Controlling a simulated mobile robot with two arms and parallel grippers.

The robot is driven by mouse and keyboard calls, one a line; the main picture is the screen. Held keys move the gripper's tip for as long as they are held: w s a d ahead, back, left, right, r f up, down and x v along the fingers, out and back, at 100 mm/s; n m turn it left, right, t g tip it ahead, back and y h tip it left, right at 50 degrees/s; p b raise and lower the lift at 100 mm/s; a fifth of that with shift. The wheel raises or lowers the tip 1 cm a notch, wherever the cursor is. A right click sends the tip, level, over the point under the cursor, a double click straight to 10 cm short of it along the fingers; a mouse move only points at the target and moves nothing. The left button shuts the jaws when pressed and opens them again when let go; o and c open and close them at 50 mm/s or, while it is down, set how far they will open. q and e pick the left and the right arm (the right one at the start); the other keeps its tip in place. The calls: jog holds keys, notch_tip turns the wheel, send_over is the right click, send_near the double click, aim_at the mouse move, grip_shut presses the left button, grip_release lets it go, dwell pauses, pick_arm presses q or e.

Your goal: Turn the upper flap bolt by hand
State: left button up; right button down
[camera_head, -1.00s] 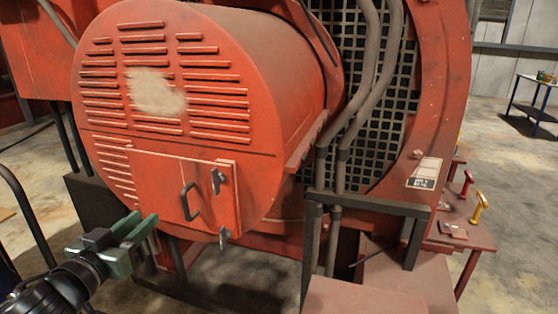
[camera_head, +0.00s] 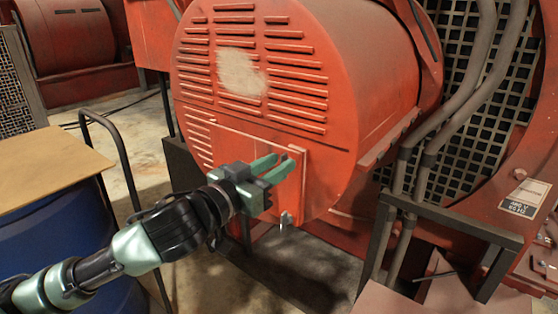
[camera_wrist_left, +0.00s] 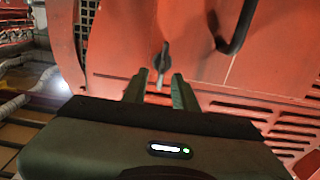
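My left gripper (camera_head: 284,161) is open in front of the red flap (camera_head: 289,192) on the round orange-red drum, its green fingers apart. In the head view it hides the upper bolt and the handle. In the left wrist view the upper flap bolt (camera_wrist_left: 161,60), a small grey lever, stands about upright in the picture, in line with the gap between the fingertips (camera_wrist_left: 158,90). Nothing is gripped; I cannot tell whether a finger touches it. The dark handle (camera_wrist_left: 233,28) is to its right there. The lower bolt (camera_head: 285,220) shows below the gripper in the head view. My right gripper is out of view.
A blue barrel (camera_head: 65,240) with a brown board (camera_head: 45,165) on top stands at the left, beside a dark tubular rail (camera_head: 125,160). Grey pipes (camera_head: 455,110) and a dark metal frame (camera_head: 455,222) stand right of the drum.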

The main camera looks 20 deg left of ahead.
pick_arm(q)
jog(key=shift+w+d, duration=0.1)
jog(key=shift+w, duration=0.3)
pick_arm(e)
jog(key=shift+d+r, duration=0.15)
pick_arm(q)
grip_shut()
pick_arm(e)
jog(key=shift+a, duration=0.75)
